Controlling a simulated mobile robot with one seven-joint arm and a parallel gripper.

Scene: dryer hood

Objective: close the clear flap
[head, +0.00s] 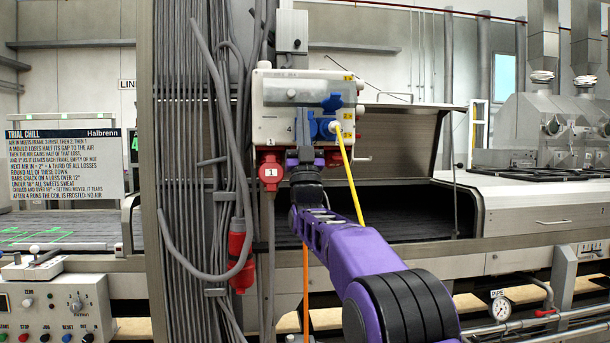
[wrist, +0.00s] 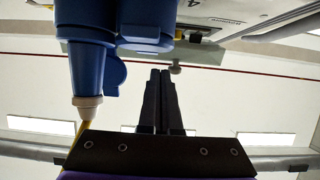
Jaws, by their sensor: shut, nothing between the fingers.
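A white socket box (head: 265,125) hangs on the grey post in the head view. A grey, glassy strip (head: 312,97) across its upper front looks like the clear flap; its exact angle is hard to tell. In the head view my gripper (head: 304,158) is in front of the box's lower part, with its fingertips not clear. In the wrist view my gripper (wrist: 160,72) is shut and empty, its fingertips close to a small round knob (wrist: 176,68); I cannot tell whether they touch.
Blue sockets (head: 324,127) on the box sit close beside my gripper and loom large in the wrist view (wrist: 88,60). A yellow cable (head: 350,180) runs down from a plug there. A red socket (head: 270,171) hangs at lower left. Grey cables (head: 200,150) line the post.

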